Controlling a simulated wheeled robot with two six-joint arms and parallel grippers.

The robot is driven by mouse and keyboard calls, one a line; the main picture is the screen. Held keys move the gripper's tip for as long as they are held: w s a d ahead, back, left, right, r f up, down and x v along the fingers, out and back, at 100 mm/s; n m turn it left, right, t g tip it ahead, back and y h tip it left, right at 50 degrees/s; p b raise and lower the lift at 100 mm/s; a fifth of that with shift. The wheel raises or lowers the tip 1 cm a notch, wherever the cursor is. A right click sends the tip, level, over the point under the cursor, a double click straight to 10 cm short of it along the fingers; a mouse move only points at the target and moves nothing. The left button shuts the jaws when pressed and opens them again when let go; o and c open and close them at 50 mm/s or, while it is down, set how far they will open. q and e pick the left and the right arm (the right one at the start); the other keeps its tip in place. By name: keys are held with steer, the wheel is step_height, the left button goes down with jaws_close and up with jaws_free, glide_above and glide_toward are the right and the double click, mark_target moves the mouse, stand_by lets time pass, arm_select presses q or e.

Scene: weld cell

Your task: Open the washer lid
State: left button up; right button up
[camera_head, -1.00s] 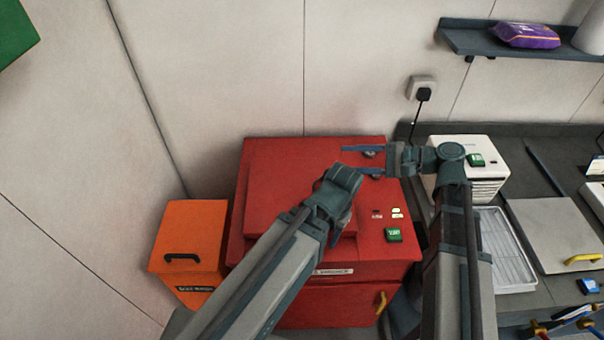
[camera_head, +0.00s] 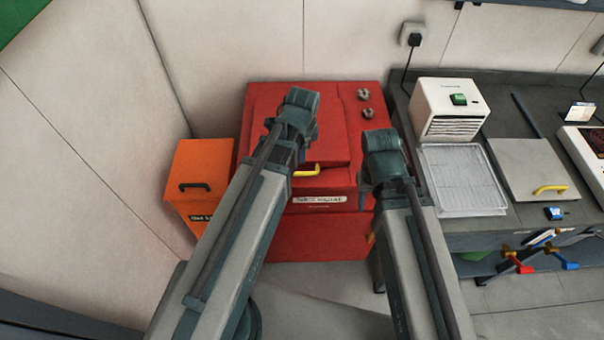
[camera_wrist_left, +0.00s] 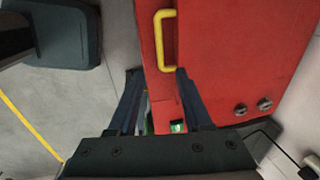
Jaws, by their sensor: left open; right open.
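The red washer (camera_head: 341,218) stands ahead of me. Its lid (camera_head: 262,112) lies flat on top and looks shut. A yellow handle (camera_head: 307,170) sits at the lid's front edge, partly covered by my left arm. In the left wrist view the handle (camera_wrist_left: 165,40) is just beyond the fingertips of my left gripper (camera_wrist_left: 156,72). That gripper is open and empty, apart from the handle as far as I can tell. My right gripper (camera_head: 385,155) is over the washer's right side, right of the handle; its fingers are hidden in the head view.
An orange bin (camera_head: 205,158) stands left of the washer. On the right, a grey bench holds a white appliance (camera_head: 450,110), a wire tray (camera_head: 462,180) and a grey lidded box (camera_head: 533,168). Two knobs (camera_head: 365,103) stick up from the washer's top right. Floor is clear in front.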

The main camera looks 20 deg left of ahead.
mark_target(302, 173)
arm_select(q)
steer(key=f+b, duration=0.4)
steer(key=w+f+b, duration=0.1)
steer(key=f+b, duration=0.4)
steer(key=w+f+b, duration=0.1)
steer(key=f+b, duration=0.3)
steer(key=shift+w+a+f+b, duration=0.25)
steer(key=shift+a+f+b, duration=0.1)
steer(key=shift+c, duration=0.3)
jaws_close()
stand_by(0.9)
